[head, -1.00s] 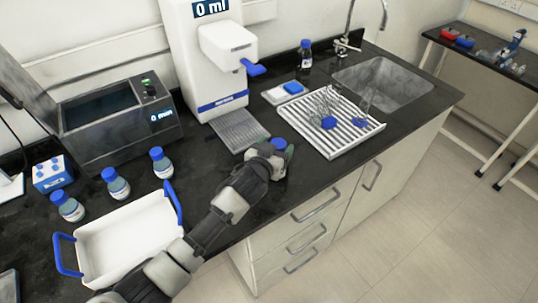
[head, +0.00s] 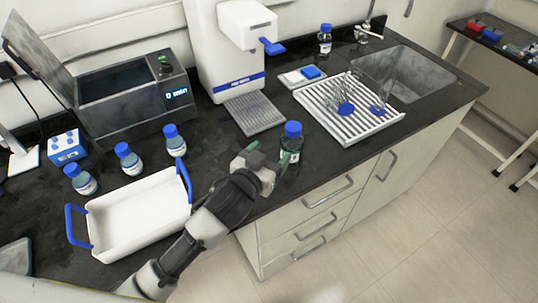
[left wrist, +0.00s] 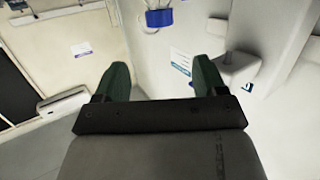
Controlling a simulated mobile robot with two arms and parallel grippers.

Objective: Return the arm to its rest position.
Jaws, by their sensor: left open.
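My left gripper (head: 268,161) is over the front edge of the black counter, beside a blue-capped bottle (head: 291,146) that stands upright just to its right. The green fingers point toward the bottle; whether they touch it cannot be told in the head view. In the left wrist view my left gripper (left wrist: 160,82) shows two green fingers apart with nothing between them. The bottle does not show there. My right gripper is not in view.
A white tray with blue handles (head: 141,214) lies left of my arm. Several blue-capped bottles stand behind it, near a grey bath (head: 125,120). A white dispenser (head: 230,60), a drying rack (head: 349,115) and a sink (head: 408,75) line the counter.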

